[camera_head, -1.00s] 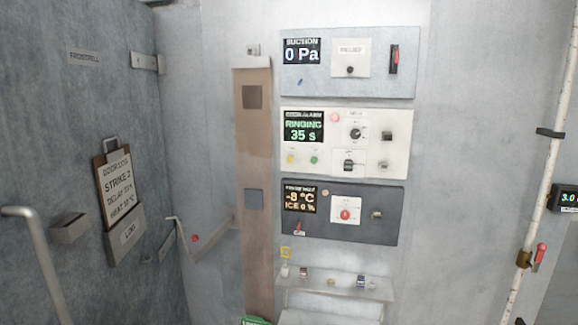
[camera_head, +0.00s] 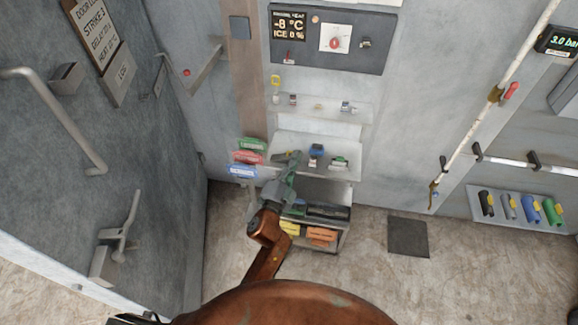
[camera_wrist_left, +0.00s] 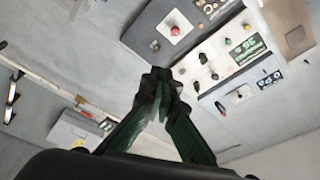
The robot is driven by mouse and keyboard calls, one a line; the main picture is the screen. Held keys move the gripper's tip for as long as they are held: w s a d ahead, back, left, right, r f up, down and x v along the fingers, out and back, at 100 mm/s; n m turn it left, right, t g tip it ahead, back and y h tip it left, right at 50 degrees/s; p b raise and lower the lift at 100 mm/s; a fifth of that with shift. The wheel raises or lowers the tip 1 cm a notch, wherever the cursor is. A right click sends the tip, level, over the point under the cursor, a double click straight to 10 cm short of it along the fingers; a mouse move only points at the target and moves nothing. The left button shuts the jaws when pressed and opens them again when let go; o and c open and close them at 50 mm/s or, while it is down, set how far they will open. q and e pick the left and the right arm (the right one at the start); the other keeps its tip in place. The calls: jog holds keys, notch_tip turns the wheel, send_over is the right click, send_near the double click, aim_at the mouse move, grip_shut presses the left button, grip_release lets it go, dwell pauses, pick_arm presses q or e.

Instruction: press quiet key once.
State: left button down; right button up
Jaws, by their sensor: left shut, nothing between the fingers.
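The alarm panel (camera_wrist_left: 225,55), white with a green-lit display, shows tilted in the left wrist view, beyond my fingers; the key labels are too small to read, so I cannot tell which is the quiet key. It lies above the top edge of the head view. My left gripper (camera_head: 293,158) is shut and empty, pointing up in front of the small shelves. In the left wrist view its dark green fingers (camera_wrist_left: 160,84) meet at the tips, apart from the panel. My right gripper is not in view.
The dark frost heat panel (camera_head: 374,48) has a red button. Below it are a narrow shelf (camera_head: 350,119) and a lower shelf (camera_head: 345,172) with small items. The wall to their right is bare up to a white pipe (camera_head: 470,130). A grey door (camera_head: 140,140) stands left.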

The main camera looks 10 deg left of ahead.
pick_arm(q)
jog(key=s+r+m+t+p, duration=0.1)
jog(key=s+r, duration=0.3)
jog(key=r, duration=0.7)
jog(key=s+r+m+t+p, duration=0.1)
jog(key=s+r+t+p, duration=0.1)
jog(key=r, duration=1)
jog(key=s+r+m+t+h+p, duration=0.1)
jog(key=s+r+t+p, duration=0.1)
jog(key=s+r, duration=0.5)
notch_tip(320, 180, up, 5)
jog(key=shift+t, duration=0.7)
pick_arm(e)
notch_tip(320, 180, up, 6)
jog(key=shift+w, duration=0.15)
pick_arm(q)
jog(key=shift+h, duration=0.3)
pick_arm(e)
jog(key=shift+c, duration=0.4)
